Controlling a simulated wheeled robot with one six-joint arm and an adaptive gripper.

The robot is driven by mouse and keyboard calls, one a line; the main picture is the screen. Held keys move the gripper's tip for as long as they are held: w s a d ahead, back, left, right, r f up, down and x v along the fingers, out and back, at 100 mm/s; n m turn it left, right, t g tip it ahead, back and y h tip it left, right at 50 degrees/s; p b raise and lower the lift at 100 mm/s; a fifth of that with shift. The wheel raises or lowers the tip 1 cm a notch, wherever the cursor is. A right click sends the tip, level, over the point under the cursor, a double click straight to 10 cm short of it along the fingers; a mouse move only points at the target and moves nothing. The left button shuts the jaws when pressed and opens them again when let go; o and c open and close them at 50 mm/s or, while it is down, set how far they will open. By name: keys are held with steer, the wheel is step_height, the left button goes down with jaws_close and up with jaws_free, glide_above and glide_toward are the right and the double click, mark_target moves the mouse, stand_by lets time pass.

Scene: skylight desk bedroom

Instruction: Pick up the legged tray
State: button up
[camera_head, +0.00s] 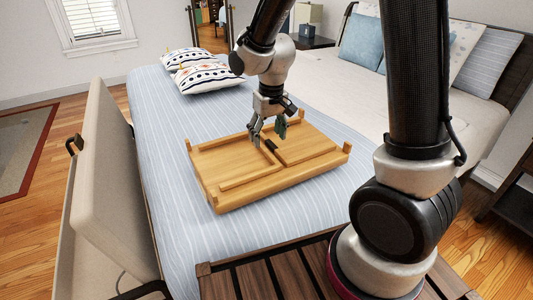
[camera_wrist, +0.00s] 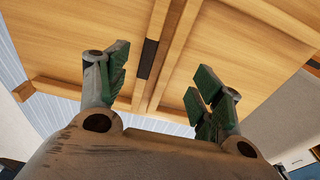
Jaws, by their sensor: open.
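The legged tray (camera_head: 235,160) is a light wooden tray lying on the blue striped bed cover, with short stubs standing up at its corners and raised strips across its top. My gripper (camera_head: 268,137) is open over the middle of the tray, fingers pointing down. In the wrist view the two green-padded fingers of my gripper (camera_wrist: 160,85) stand apart on either side of a raised wooden strip and a small dark piece of the tray (camera_wrist: 60,45). Nothing is seen held. Whether the fingertips touch the tray I cannot tell.
A beige upright panel (camera_head: 108,165) stands left of the bed. A dark slatted wooden bench (camera_head: 240,285) is at the bed's front edge.

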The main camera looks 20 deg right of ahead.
mark_target(268, 145)
steer(key=shift+w+f, duration=0.15)
steer(key=shift+f, duration=0.8)
steer(key=shift+w+f, duration=0.1)
steer(key=shift+f, duration=0.85)
steer(key=shift+d+f, duration=0.1)
steer(key=shift+f, duration=0.15)
steer(key=shift+s, duration=0.2)
jaws_close()
